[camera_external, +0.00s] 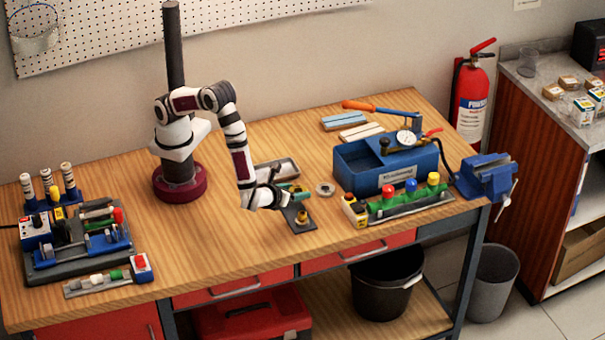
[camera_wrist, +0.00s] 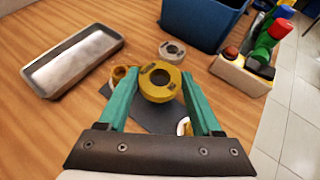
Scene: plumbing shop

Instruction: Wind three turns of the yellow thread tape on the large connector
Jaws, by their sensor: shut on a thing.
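My gripper (camera_wrist: 158,78) has green fingers and is shut on the yellow thread tape roll (camera_wrist: 158,87), held above a dark plate (camera_wrist: 150,119). A brass fitting (camera_wrist: 121,75) shows beside the left fingertip, partly hidden. Another fitting (camera_wrist: 184,126) is mostly hidden by the right finger. In the external view my gripper (camera_external: 290,190) is over the plate's back end, and a brass fitting (camera_external: 302,217) stands at its front end. I cannot tell which fitting is the large connector, nor whether the roll touches one, nor see any tape wound.
A grey-white roll (camera_wrist: 173,50) lies on the bench just beyond the plate. A blue test box (camera_external: 372,165) and a rack with coloured valves (camera_external: 410,200) stand to the right. Open bench lies left of my gripper.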

